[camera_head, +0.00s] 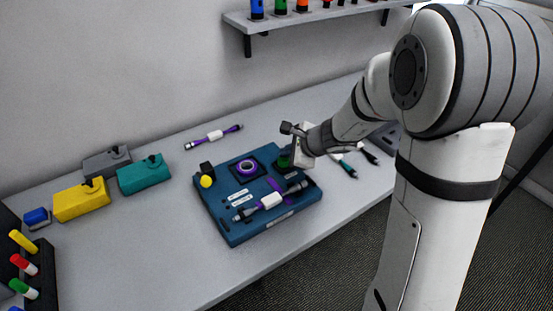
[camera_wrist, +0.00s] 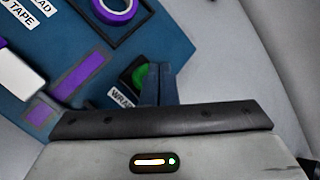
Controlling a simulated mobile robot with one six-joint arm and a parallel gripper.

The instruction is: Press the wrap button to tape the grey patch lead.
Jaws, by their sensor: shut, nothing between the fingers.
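The blue wrapping station (camera_head: 236,233) sits on the table. Its green wrap button (camera_head: 283,161) is at the right end, in a dark housing; it also shows in the wrist view (camera_wrist: 140,77) beside a WRAP label (camera_wrist: 122,97). My gripper (camera_head: 293,158) is over that end. In the wrist view its fingers (camera_wrist: 157,72) are shut and empty, and partly cover the button; I cannot tell whether they touch it. The patch lead (camera_head: 271,200) lies across the station's front, with grey ends, purple bands and a white middle. A purple tape roll (camera_head: 247,167) sits behind it.
A yellow knob (camera_head: 207,181) stands at the station's left. Yellow (camera_head: 81,202), teal (camera_head: 144,176) and grey (camera_head: 106,161) boxes stand further left. Another purple-ended lead (camera_head: 214,135) lies behind. More leads (camera_head: 346,166) lie to the right.

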